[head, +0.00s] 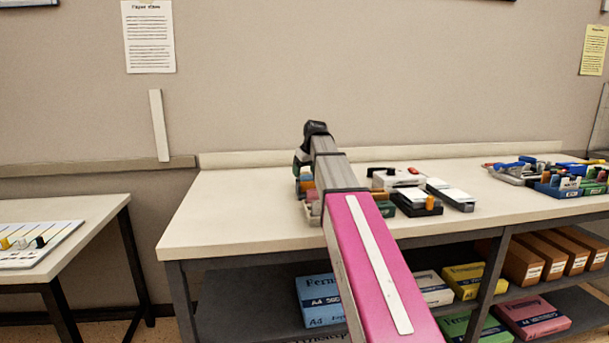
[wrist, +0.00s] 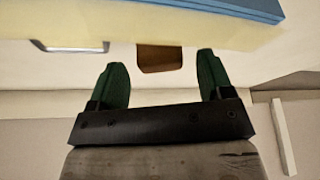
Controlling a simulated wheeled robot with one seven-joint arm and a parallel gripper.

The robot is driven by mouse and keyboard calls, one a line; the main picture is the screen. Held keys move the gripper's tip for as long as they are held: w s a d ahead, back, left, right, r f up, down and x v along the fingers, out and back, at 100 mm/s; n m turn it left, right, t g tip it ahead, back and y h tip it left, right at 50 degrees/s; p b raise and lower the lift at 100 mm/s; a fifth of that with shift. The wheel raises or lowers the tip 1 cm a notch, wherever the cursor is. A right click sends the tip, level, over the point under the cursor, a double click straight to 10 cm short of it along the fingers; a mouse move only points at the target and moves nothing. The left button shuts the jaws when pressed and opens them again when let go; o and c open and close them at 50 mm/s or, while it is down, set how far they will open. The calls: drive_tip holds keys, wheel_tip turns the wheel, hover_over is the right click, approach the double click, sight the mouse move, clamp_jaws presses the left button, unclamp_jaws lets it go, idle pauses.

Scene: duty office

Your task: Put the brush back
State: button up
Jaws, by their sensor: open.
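My gripper (wrist: 162,72) is open, its two dark green fingers apart in the wrist view. A brown block-like thing (wrist: 160,59) shows between and beyond the fingertips, and the fingers do not visibly close on it. I cannot tell whether it is part of the brush. In the head view my gripper (head: 302,167) is over the left part of the long table (head: 235,205), beside a group of small coloured items partly hidden by my arm. I cannot make out the brush for certain in either view.
A black and orange item (head: 418,203) and a white-topped box (head: 398,179) stand right of my arm. More stationery trays (head: 556,185) crowd the table's right end. A pale yellow edge (wrist: 120,25) and blue slab (wrist: 240,8) cross the wrist view. The table's left end is clear.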

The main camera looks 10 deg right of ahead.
drive_tip(key=v, duration=1)
drive_tip(key=shift+r, duration=0.3)
drive_tip(key=shift+s, duration=0.15)
